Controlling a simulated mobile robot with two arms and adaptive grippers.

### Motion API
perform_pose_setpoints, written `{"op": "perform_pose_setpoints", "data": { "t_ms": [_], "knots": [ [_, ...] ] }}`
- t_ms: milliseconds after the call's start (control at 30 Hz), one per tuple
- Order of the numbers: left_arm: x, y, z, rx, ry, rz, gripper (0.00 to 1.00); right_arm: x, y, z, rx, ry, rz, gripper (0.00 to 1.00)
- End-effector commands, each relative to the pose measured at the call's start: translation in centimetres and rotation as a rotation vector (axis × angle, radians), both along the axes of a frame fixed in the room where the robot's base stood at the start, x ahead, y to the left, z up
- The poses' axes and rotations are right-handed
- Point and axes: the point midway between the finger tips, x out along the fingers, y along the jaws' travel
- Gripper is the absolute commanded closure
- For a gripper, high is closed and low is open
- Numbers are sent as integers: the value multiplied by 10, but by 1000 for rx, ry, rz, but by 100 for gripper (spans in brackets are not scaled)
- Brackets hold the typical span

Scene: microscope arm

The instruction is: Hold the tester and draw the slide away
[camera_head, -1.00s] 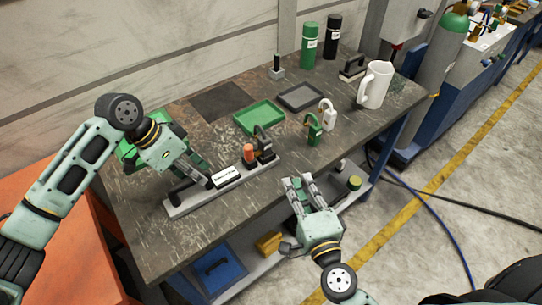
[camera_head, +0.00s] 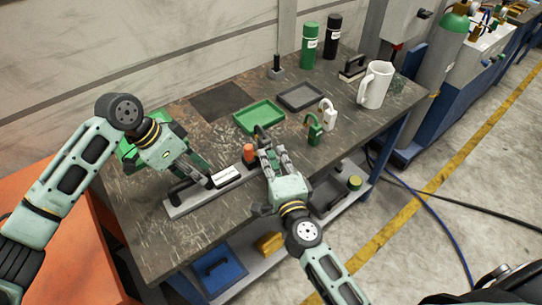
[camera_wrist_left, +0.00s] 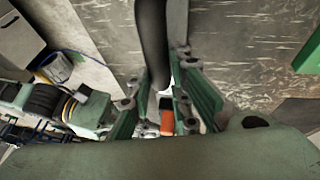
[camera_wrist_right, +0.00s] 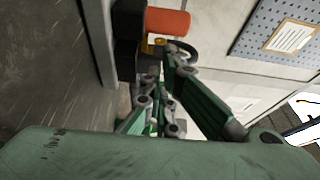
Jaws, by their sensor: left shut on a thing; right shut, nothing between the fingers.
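The tester (camera_head: 183,208) lies near the table's front edge. It has a long grey base, a black bar handle and a white label. An orange cylinder (camera_head: 249,153) stands toward its right end and also shows in the right wrist view (camera_wrist_right: 168,22). My left gripper (camera_head: 207,180) is shut on the black handle (camera_wrist_left: 152,40). My right gripper (camera_head: 266,148) is shut and empty at the tester's right end, beside the dark slide block (camera_wrist_right: 127,38) with a black ring (camera_wrist_right: 182,50). In the head view my right fingers hide most of that end; contact cannot be told.
A green tray (camera_head: 259,116) and a grey tray (camera_head: 301,96) lie behind the tester. A green padlock (camera_head: 314,130), a white padlock (camera_head: 328,115) and a white jug (camera_head: 375,85) stand to the right. A lower shelf holds a blue bin (camera_head: 219,270).

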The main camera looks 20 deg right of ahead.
Motion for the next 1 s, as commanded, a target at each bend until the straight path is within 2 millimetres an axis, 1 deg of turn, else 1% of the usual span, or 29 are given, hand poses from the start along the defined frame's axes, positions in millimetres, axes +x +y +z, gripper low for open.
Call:
{"op": "perform_pose_setpoints", "data": {
  "t_ms": [100,433,633,700,1000],
  "knots": [
    [1,-1,2,-4,-3,0,100,1,4,0,0,0,-1,100],
    [1,-1,2,-4,-3,0,100,0,6,0,0,0,0,100],
    [1,-1,2,-4,-3,0,100,-8,28,1,3,0,2,100],
    [1,-1,2,-5,-3,-1,100,-9,32,1,1,0,3,100],
    [0,-2,2,-6,-2,-4,100,-9,30,1,0,-1,2,100]
  ]
}}
